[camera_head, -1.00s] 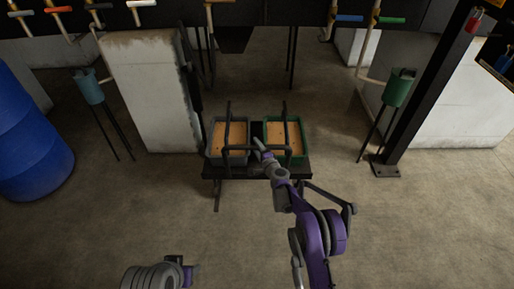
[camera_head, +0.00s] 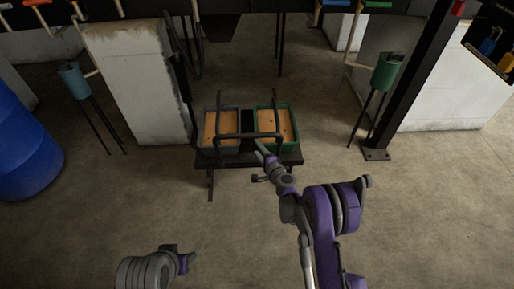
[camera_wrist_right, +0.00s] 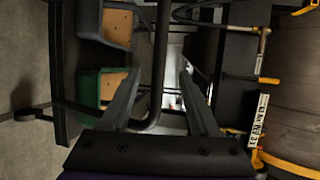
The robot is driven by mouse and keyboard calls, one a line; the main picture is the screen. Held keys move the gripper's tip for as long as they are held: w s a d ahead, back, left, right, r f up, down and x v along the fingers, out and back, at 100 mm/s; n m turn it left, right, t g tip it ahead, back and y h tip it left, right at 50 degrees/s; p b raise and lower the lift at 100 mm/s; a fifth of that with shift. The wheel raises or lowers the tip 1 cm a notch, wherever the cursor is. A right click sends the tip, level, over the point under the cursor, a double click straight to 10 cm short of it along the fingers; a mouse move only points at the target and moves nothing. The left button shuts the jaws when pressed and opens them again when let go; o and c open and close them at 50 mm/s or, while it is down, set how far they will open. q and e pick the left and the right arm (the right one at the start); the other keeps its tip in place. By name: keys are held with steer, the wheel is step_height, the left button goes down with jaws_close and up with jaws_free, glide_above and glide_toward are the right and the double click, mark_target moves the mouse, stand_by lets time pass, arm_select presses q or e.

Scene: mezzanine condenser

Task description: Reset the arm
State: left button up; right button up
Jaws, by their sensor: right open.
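My right arm reaches from the bottom right in the head view. Its gripper (camera_head: 260,149) is at the front edge of a small dark stand, by the bar of a dark frame (camera_head: 248,136). In the right wrist view the two fingers (camera_wrist_right: 158,88) are spread apart with nothing clamped. A dark curved bar (camera_wrist_right: 160,70) shows between them; I cannot tell its depth. My left arm's end (camera_head: 172,262) shows low at the left, and its fingers cannot be made out.
The dark stand (camera_head: 290,158) holds a grey tray (camera_head: 204,149) and a green tray (camera_head: 294,118), both with tan contents. A blue barrel (camera_head: 25,150) stands left, a concrete block (camera_head: 130,80) behind, a dark post (camera_head: 405,90) right. The front floor is clear.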

stand_by(0.3)
steer(key=s+d+r+n+g, duration=0.1)
steer(key=s+r+n+g, duration=0.4)
steer(key=s+r+n, duration=0.75)
steer(key=s+d+r+n+g+h, duration=0.15)
steer(key=s+d, duration=0.25)
steer(key=s, duration=0.7)
steer(key=s+d+g+h, duration=0.2)
steer(key=s+d+h, duration=0.15)
steer(key=s, duration=0.75)
steer(key=s+d+g+h, duration=0.15)
steer(key=s+d, duration=0.35)
steer(key=s, duration=0.6)
arm_select(q)
step_height(320, 180, up, 14)
steer(key=w+p, duration=0.2)
steer(key=p, duration=1)
steer(key=shift+t+p, duration=0.3)
steer(key=shift+p, duration=0.1)
arm_select(e)
step_height(320, 180, up, 15)
steer(key=w, duration=0.2)
steer(key=shift+w+t, duration=0.15)
steer(key=shift+t, duration=0.15)
arm_select(q)
steer(key=shift+r, duration=0.1)
arm_select(e)
steer(key=shift+f, duration=0.1)
